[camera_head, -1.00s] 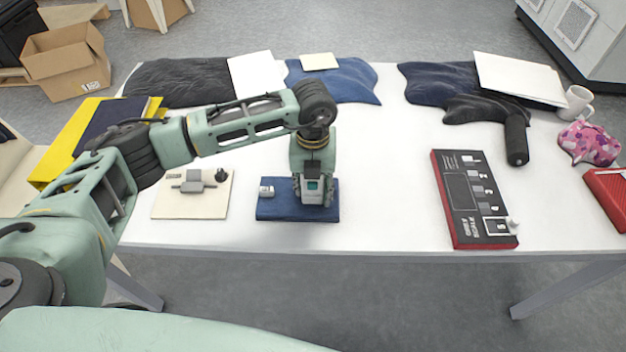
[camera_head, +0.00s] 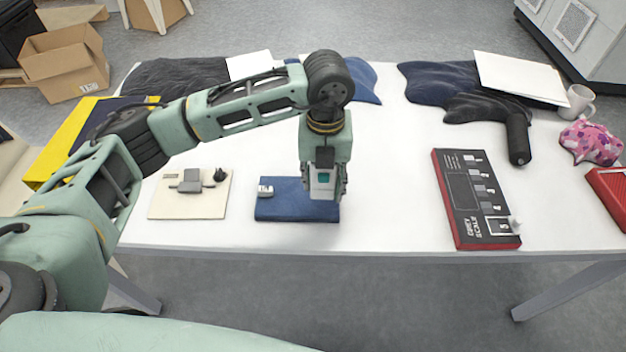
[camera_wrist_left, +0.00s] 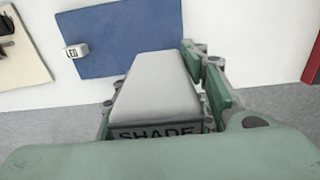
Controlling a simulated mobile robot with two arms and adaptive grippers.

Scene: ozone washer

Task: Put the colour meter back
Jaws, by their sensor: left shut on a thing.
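The colour meter (camera_head: 322,181) is a light grey block with a small teal screen. In the left wrist view its pale tapered body (camera_wrist_left: 158,82) shows the word SHADE on its near end. My left gripper (camera_head: 326,188) is shut on it, fingers at its sides, and points down over the right end of a folded blue cloth (camera_head: 288,207). The meter appears held above the cloth; the exact gap is hard to tell. The grey scale board (camera_head: 460,195), dark with a red edge, lies to the right. My right gripper is out of view.
A small white labelled block (camera_head: 265,191) sits on the cloth's left part. A cream board (camera_head: 165,205) with grey and black parts lies left. A mug (camera_head: 577,102), pink patterned bundle (camera_head: 590,143) and red box (camera_head: 607,190) are at right. White table between cloth and scale board is clear.

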